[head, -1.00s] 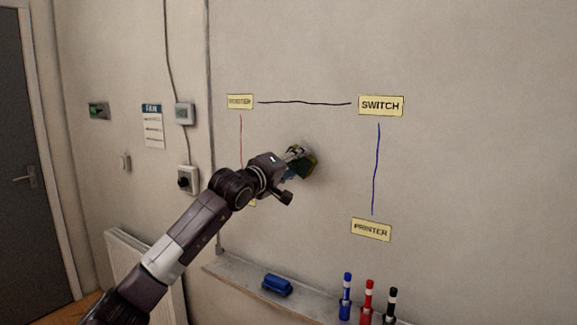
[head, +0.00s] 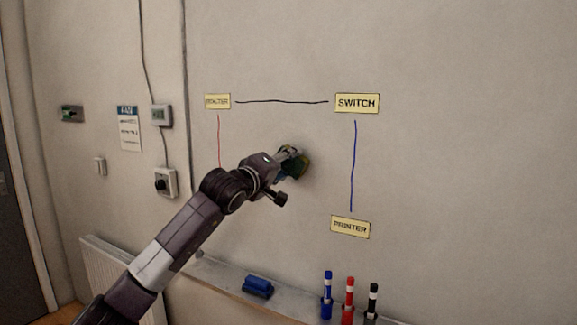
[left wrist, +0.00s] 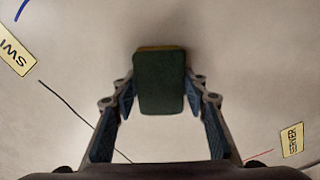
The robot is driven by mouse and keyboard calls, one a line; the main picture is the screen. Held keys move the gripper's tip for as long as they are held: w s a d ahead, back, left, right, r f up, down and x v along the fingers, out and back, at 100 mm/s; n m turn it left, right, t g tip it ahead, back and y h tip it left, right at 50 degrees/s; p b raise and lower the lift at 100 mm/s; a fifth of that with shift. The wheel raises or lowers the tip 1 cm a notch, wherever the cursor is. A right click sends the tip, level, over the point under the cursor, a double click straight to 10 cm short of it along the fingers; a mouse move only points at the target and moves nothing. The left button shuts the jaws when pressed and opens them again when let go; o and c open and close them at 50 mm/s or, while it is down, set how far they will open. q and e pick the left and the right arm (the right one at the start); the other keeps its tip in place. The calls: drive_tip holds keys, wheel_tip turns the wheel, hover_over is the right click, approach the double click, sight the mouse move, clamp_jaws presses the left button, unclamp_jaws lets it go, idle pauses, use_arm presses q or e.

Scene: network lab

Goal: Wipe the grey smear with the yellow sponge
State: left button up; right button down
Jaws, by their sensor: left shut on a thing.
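My left gripper (head: 290,160) is shut on the yellow sponge (head: 301,169) and holds it at the wall, between the red and blue lines. In the left wrist view the sponge (left wrist: 158,84) sits between the two fingers, its dark green side toward the camera and a thin yellow edge at the top. I cannot tell whether its far face touches the wall. I cannot make out the grey smear; the sponge and gripper may hide it. My right gripper is not in view.
The wall bears a SWITCH label (head: 357,103), a PRINTER label (head: 350,227) and drawn lines. Below, a ledge (head: 215,271) holds a blue eraser (head: 258,287) and three markers (head: 348,297). The wall at right is bare.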

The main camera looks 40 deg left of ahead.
use_arm(q)
drive_tip(key=a+p, duration=0.1)
drive_tip(key=a, duration=0.6)
drive_tip(key=shift+s+a+p, duration=0.2)
drive_tip(key=shift+s+p, duration=0.1)
drive_tip(key=shift+s, duration=0.05)
drive_tip(key=shift+s+a+r+p, duration=0.15)
drive_tip(key=shift+a+p, duration=0.45)
drive_tip(key=shift+a, duration=0.15)
drive_tip(key=shift+s+a+r+p, duration=0.1)
drive_tip(key=shift+a+r+p, duration=0.05)
drive_tip(key=shift+a+p, duration=0.5)
drive_tip(key=shift+c, duration=0.4)
drive_tip(key=shift+a+f, duration=0.25)
drive_tip(key=shift+a, duration=0.2)
drive_tip(key=s+b, duration=0.1)
drive_tip(key=b, duration=0.1)
drive_tip(key=s+b, duration=0.4)
drive_tip(key=b, duration=0.1)
drive_tip(key=shift+s+d+f, duration=0.1)
drive_tip(key=shift+s+d, duration=0.15)
drive_tip(key=shift+d, duration=0.15)
